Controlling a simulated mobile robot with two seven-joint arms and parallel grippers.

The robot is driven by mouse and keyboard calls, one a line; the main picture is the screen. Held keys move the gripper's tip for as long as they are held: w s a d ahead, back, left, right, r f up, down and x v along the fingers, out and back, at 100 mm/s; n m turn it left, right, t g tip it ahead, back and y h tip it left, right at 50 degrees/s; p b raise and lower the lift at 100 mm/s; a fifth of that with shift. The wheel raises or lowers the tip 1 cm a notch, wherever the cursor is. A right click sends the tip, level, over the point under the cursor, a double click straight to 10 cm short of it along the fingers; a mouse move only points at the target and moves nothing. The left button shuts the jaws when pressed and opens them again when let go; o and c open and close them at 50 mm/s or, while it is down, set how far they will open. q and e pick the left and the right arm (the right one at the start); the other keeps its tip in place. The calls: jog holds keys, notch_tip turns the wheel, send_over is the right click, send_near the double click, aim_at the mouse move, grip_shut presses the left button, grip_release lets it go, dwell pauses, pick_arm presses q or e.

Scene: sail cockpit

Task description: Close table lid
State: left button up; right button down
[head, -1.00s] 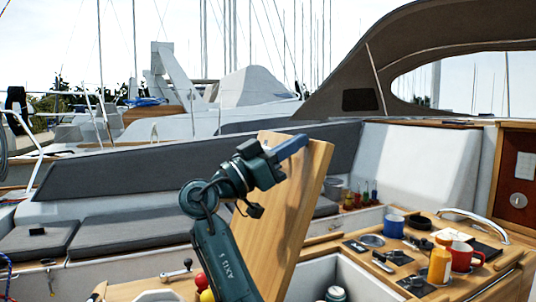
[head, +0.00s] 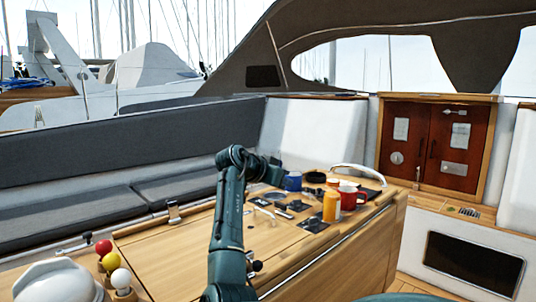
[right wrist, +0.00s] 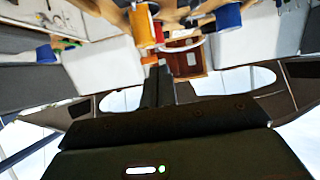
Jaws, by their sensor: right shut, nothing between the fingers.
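The table lid (head: 165,245) is a light wooden panel. It lies down flat, looking about level with the rest of the table top (head: 345,222); my right arm hides part of it. My right gripper (head: 272,172) is beyond the lid, above the table near the small items, and touches nothing that I can make out. My left gripper is out of view.
The orange bottle (head: 331,206), red mug (head: 350,197), blue mug (head: 293,182) and several small dark items stand on the table's far part. Red, yellow and white balls (head: 110,262) stand at the left. A metal rail (head: 356,170) edges the far end.

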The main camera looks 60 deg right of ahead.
aim_at(289, 230)
jog(key=d+f+y, duration=0.1)
jog(key=f, duration=0.1)
jog(key=f+y, duration=0.1)
jog(key=f, duration=0.2)
jog(key=d+f+y, duration=0.1)
jog(key=f, duration=0.2)
jog(key=shift+s+d+t+p, duration=0.25)
jog(key=shift+d+t+p, duration=0.05)
jog(key=shift+t+p, duration=0.1)
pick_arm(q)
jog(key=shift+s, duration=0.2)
pick_arm(e)
jog(key=shift+d+f+y, duration=0.1)
jog(key=shift+f+y, duration=0.2)
jog(key=shift+f, duration=0.2)
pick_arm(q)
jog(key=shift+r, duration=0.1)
pick_arm(e)
jog(key=shift+r, duration=0.1)
pick_arm(q)
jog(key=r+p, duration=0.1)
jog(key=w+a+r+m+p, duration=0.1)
jog(key=p, duration=0.1)
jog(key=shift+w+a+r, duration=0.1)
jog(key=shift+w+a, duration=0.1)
pick_arm(e)
jog(key=d+r+v, duration=0.1)
jog(key=v, duration=1.1)
jog(key=shift+s+r, duration=0.3)
jog(key=shift+r, duration=0.3)
